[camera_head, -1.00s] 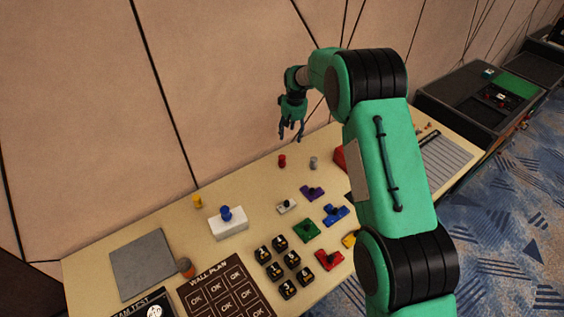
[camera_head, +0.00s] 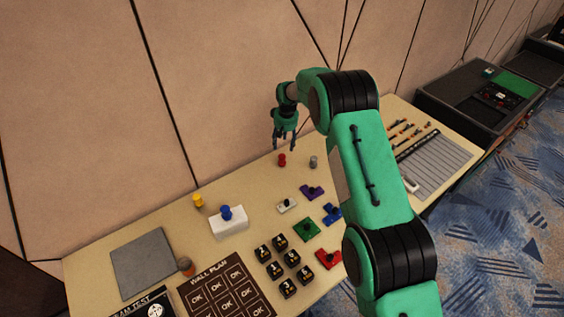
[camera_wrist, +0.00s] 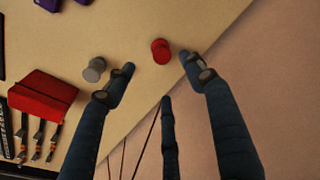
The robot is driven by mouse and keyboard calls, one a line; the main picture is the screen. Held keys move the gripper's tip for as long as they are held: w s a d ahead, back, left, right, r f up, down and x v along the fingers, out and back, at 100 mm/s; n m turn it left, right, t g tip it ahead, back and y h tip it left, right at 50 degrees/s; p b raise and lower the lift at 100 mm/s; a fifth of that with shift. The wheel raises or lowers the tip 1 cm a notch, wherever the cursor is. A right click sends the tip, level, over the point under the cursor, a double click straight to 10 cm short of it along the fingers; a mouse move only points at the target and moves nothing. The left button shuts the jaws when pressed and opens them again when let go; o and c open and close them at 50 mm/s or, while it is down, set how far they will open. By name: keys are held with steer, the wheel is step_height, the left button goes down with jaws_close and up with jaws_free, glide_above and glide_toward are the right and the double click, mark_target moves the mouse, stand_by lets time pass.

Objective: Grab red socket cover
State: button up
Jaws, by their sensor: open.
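The red socket cover (camera_head: 282,160) is a small red cylinder standing near the back edge of the table, by the wall. In the wrist view the red socket cover (camera_wrist: 161,51) shows ahead of the fingertips, between their lines and nearer the right one. My gripper (camera_head: 285,146) is open and empty, above the table's back edge close to the cover. In the wrist view its fingers (camera_wrist: 165,75) are spread wide, with a third finger low in the middle. No finger visibly grips the cover.
A grey cylinder (camera_head: 314,162) stands right of the red cover; in the wrist view it (camera_wrist: 95,69) is beside the left fingertip. A red block (camera_wrist: 44,97) lies farther left there. The wall (camera_head: 230,90) rises behind the table. A yellow cylinder (camera_head: 198,200) and blue-topped white block (camera_head: 229,222) stand left.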

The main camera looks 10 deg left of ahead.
mark_target(282, 156)
steer(key=f, duration=0.7)
steer(key=shift+w+a+f, duration=0.2)
steer(key=shift+w+a, duration=0.05)
steer(key=shift+w, duration=0.1)
steer(key=shift+f, duration=0.1)
steer(key=shift+w+a+f+b, duration=0.15)
steer(key=shift+f+b, duration=0.1)
steer(key=shift+f, duration=1)
steer(key=shift+w+a+f+b, duration=0.1)
steer(key=shift+a+f+b, duration=0.1)
steer(key=shift+f, duration=1.05)
steer(key=shift+c, duration=0.2)
steer(key=c, duration=0.9)
